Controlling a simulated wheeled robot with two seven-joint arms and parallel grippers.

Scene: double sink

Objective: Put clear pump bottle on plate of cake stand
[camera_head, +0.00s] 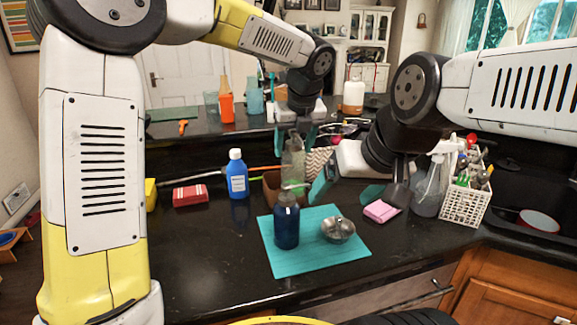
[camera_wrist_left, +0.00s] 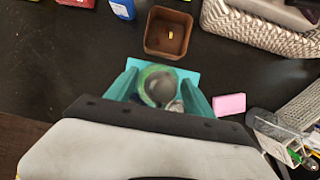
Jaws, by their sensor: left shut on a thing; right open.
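The clear pump bottle (camera_head: 293,160), greenish and see-through, hangs upright in my left gripper (camera_head: 293,136) above the counter. In the left wrist view the bottle (camera_wrist_left: 157,86) sits between the teal fingers of my left gripper (camera_wrist_left: 158,93). A shiny silver round piece (camera_head: 338,230) on the teal mat (camera_head: 320,262) may be the cake stand; its shape is not clear. It lies lower and to the right of the held bottle in the head view. My right gripper (camera_head: 349,187) is open and empty, over the counter right of the bottle.
A dark blue bottle (camera_head: 286,227) stands on the mat, left of the silver piece. A brown box (camera_wrist_left: 168,33), a blue bottle (camera_head: 237,174), a red box (camera_head: 190,195), a pink sponge (camera_head: 382,211), a spray bottle (camera_head: 428,190) and a white basket (camera_head: 465,204) stand around. The front-left counter is clear.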

